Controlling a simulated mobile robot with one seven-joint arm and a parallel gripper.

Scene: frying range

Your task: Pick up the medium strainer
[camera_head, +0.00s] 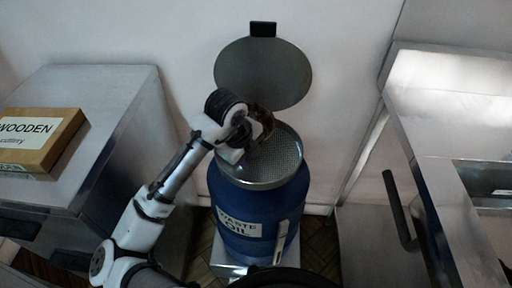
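A round perforated metal mesh (284,160) sits in the mouth of the blue drum labelled "WASTE OIL" (229,199). It looks like a strainer, but I cannot tell its size class or whether it is the medium strainer. My gripper (264,122) is over the back left part of the mesh and hides some of it. Its dark fingers point right, and I cannot tell whether they are open or shut or touch the mesh. No object shows clearly in them.
A round grey disc (263,75) with a black tab stands upright behind the drum. A metal cabinet (103,92) with a box marked "WOODEN" (42,138) is at left. A metal unit with a dark handle (399,208) is at right. Space beside the drum is narrow.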

